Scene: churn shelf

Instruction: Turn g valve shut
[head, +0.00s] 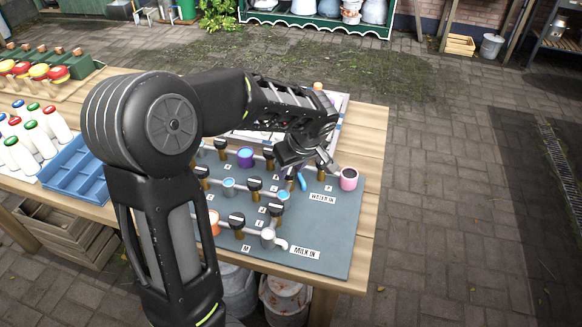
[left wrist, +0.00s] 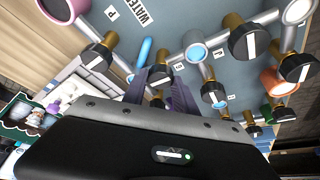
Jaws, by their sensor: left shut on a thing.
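The grey valve board (head: 338,235) lies on the wooden table, with white pipes and black valve knobs with white bars. My left gripper (head: 298,172) reaches down onto its right part and hides the knob under it. In the left wrist view, the dark fingers (left wrist: 161,88) are shut around a black valve knob (left wrist: 160,72) with a white bar. A small label (left wrist: 180,67) beside it looks like G but is too blurred to be sure. A blue piece (left wrist: 145,52) sits close to that knob. My right gripper is out of view.
Neighbouring black knobs (head: 255,184) stand close by on the pipes. A pink cup-shaped end (head: 348,179) is at the right by the WATER IN label (head: 323,198). A blue crate (head: 76,171) and white bottles (head: 38,133) stand at the left.

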